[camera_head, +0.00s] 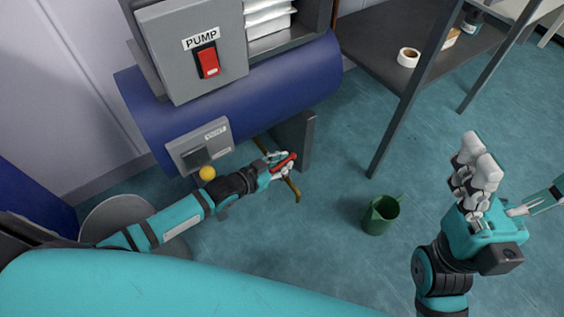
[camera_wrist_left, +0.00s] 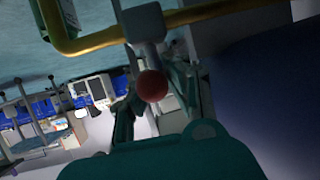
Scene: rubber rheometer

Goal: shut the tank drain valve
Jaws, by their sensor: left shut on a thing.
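The drain valve shows as a red lever (camera_head: 287,161) on a brass pipe (camera_head: 292,188) below the blue tank (camera_head: 250,92). My left gripper (camera_head: 279,164) is shut on this lever, under the tank's front right side. In the left wrist view the red end of the lever (camera_wrist_left: 152,86) faces the camera between dark gripper fingers (camera_wrist_left: 150,105). A grey fitting (camera_wrist_left: 147,50) joins it to the yellow pipe (camera_wrist_left: 110,38). My right gripper (camera_head: 476,165) is raised at the right, away from the valve; its jaw opening is unclear.
A green jug (camera_head: 381,214) stands on the floor right of the pipe. A grey pump box (camera_head: 192,50) with a red switch sits on the tank. A dark shelf (camera_head: 385,45) with a tape roll (camera_head: 408,57) stands behind. The floor between jug and shelf is clear.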

